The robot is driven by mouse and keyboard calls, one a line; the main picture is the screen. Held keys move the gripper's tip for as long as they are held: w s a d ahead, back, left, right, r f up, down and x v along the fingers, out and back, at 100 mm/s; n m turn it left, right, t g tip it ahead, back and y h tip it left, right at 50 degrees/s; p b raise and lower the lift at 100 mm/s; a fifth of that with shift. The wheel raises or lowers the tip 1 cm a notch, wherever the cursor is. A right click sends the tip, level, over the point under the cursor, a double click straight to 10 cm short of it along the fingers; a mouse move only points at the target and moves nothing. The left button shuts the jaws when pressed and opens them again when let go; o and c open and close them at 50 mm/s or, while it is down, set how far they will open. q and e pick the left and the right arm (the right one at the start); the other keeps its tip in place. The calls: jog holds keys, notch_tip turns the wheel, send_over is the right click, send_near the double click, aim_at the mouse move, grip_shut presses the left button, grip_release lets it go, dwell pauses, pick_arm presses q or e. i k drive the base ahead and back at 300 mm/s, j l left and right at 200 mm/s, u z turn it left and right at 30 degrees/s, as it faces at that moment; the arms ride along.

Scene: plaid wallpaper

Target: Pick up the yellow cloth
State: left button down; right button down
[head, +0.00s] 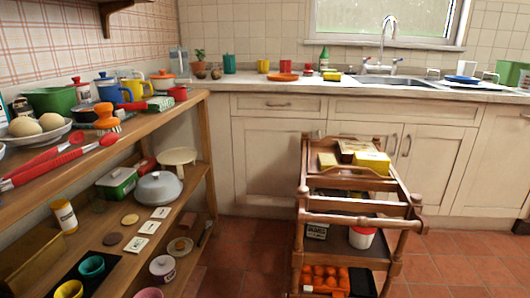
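I cannot tell for certain which thing is the yellow cloth. A bright yellow block-like item (372,162) lies on the top tray of the wooden cart (360,219), at its right side. A small flat yellow item (332,76) lies on the back counter, left of the sink; it is too small to tell whether it is cloth. Neither of my grippers shows in the head view.
A wooden shelf unit (140,130) along the left wall holds bowls, mugs, red-handled utensils and a grey lidded pot (158,189). The counter (270,86) with the sink (377,79) runs along the back. Tiled floor (236,262) is clear between shelf and cart.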

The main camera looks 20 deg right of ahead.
aim_at(326, 161)
jog(key=z, duration=1.2)
